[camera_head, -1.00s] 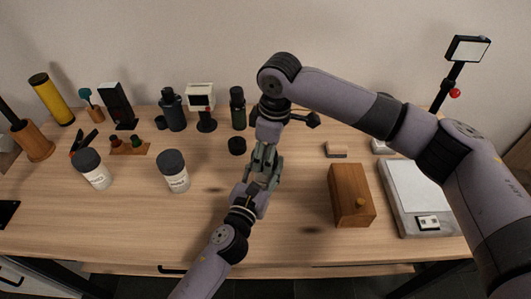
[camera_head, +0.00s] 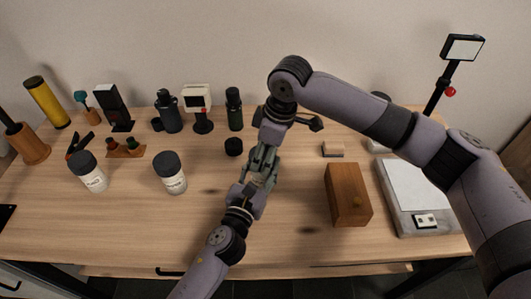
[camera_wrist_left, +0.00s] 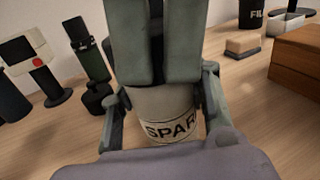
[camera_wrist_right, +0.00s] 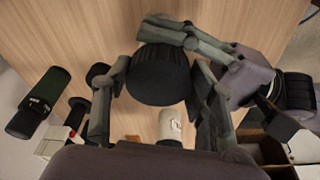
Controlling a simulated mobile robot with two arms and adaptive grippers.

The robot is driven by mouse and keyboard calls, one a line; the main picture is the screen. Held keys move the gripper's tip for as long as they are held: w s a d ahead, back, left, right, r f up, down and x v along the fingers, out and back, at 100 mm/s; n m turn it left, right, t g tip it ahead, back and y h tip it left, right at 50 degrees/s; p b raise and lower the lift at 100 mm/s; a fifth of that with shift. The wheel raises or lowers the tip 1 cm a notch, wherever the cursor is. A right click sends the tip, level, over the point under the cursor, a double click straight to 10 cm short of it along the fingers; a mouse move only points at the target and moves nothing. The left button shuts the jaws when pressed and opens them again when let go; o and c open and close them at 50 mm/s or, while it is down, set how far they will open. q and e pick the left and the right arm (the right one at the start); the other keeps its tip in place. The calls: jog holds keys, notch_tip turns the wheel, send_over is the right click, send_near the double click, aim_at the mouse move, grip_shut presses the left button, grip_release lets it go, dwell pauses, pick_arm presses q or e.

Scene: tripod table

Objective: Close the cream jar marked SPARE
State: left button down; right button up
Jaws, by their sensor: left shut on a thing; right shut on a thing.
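The cream jar marked SPARE (camera_wrist_left: 165,112) is pale with a dark-lettered label. It sits upright between the fingers of my left gripper (camera_wrist_left: 160,108), which is shut on it; in the head view this gripper (camera_head: 257,178) is near the table's middle. My right gripper (camera_head: 266,152) is directly above, its fingers pointing down. In the right wrist view, a black ridged round lid (camera_wrist_right: 158,75) is between its fingers. My fingers hide the meeting of lid and jar, so I cannot tell whether they touch.
Two other pale jars with dark lids, one (camera_head: 90,176) far left and one (camera_head: 172,180) nearer, stand on the table. A small dark round thing (camera_head: 233,146) lies left of my grippers. A wooden box (camera_head: 345,195) and a grey scale-like device (camera_head: 405,222) are to the right.

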pick_arm(q)
jog(key=shift+r, duration=0.2)
pick_arm(e)
jog(key=shift+s+f, duration=0.1)
jog(key=shift+f, duration=0.8)
dwell(0.5)
jog(key=shift+s+d+r+y, duration=0.1)
jog(key=shift+r+y, duration=0.1)
jog(key=shift+y, duration=0.7)
pick_arm(q)
jog(key=shift+d, duration=0.1)
pick_arm(e)
jog(key=shift+r+t, duration=0.15)
jog(key=shift+t, duration=0.15)
pick_arm(q)
jog(key=shift+f, duration=0.1)
pick_arm(e)
jog(key=shift+r+y, duration=0.1)
jog(key=shift+y, duration=0.2)
